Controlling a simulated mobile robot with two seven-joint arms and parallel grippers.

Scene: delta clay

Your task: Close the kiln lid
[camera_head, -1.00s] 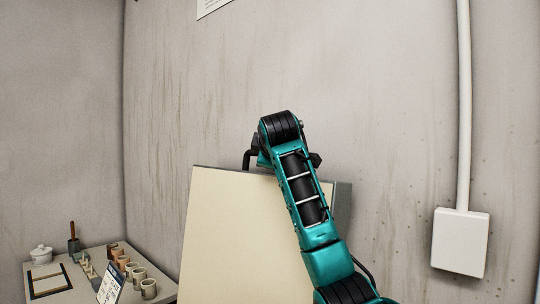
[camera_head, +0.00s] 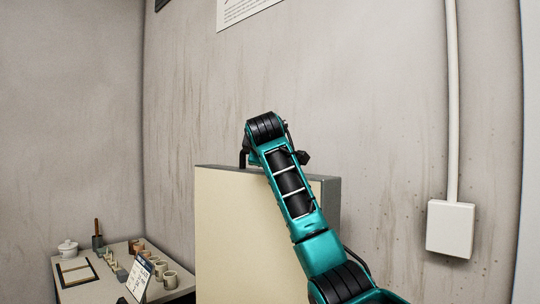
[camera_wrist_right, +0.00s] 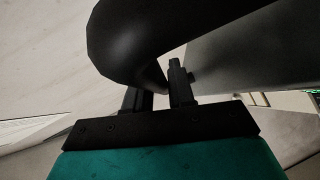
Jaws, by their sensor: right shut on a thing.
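The kiln lid (camera_head: 235,215) stands raised, its cream inner face and grey edge showing in the head view. A black handle (camera_head: 243,157) sticks up at its top edge; it also shows as a thick dark curved bar (camera_wrist_right: 135,40) in the right wrist view. My right gripper (camera_wrist_right: 155,95) is shut on the handle, with its fingers on either side of the bar. In the head view my right arm crosses in front of the lid and hides the gripper's fingers. My left gripper is in neither view. The kiln body is not visible in the head view.
A table (camera_head: 85,290) at the lower left holds a white lidded pot (camera_head: 68,248), several mugs (camera_head: 169,279), a frame and a sign. A white wall box (camera_head: 450,228) with a conduit is on the right. The wall stands behind the lid.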

